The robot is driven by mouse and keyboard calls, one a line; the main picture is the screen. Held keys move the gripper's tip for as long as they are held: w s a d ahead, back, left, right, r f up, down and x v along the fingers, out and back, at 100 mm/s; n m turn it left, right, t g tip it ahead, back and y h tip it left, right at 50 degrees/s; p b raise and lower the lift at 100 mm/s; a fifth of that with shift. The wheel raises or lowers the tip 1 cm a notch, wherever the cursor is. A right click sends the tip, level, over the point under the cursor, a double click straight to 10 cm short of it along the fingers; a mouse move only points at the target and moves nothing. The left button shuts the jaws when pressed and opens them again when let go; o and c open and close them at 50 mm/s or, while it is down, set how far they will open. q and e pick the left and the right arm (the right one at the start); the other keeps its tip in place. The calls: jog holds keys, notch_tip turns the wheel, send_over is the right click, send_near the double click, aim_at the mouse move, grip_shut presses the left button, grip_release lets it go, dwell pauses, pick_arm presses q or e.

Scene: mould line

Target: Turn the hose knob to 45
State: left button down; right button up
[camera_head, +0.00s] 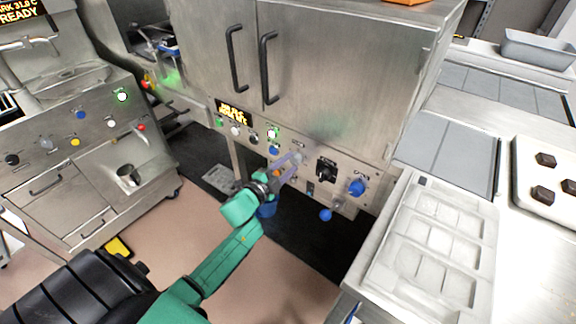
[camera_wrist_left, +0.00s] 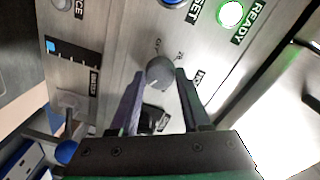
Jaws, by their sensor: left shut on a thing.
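The machine's control panel (camera_head: 340,181) runs below the grey cabinet doors. My left gripper (camera_head: 288,162) reaches up to this panel. In the left wrist view, its two dark fingers (camera_wrist_left: 158,82) stand on either side of a small round grey knob (camera_wrist_left: 159,72) and are shut on it. The knob bears a light pointer mark, and small lettering is printed around it. A label beside it is partly covered by a finger, so I cannot surely read it as the hose knob's. The pointer's exact setting is too small to tell. My right gripper is out of view.
A black rotary switch (camera_head: 326,170) and a blue knob (camera_head: 357,187) sit right of my gripper on the panel. A blue ball handle (camera_head: 325,214) hangs below. A lit green READY button (camera_wrist_left: 230,13) shows in the wrist view. A mould tray (camera_head: 375,283) lies at right.

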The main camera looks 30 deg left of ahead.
pick_arm(q)
jog(key=shift+c, duration=1.8)
grip_release()
jog(key=s+a+b, duration=0.1)
jog(key=s+a, duration=0.1)
jog(key=s, duration=1.2)
jog(key=shift+s+a+r+b, duration=0.15)
jog(key=shift+r+b, duration=0.15)
jog(key=shift+r, duration=0.05)
jog(key=shift+f, duration=0.1)
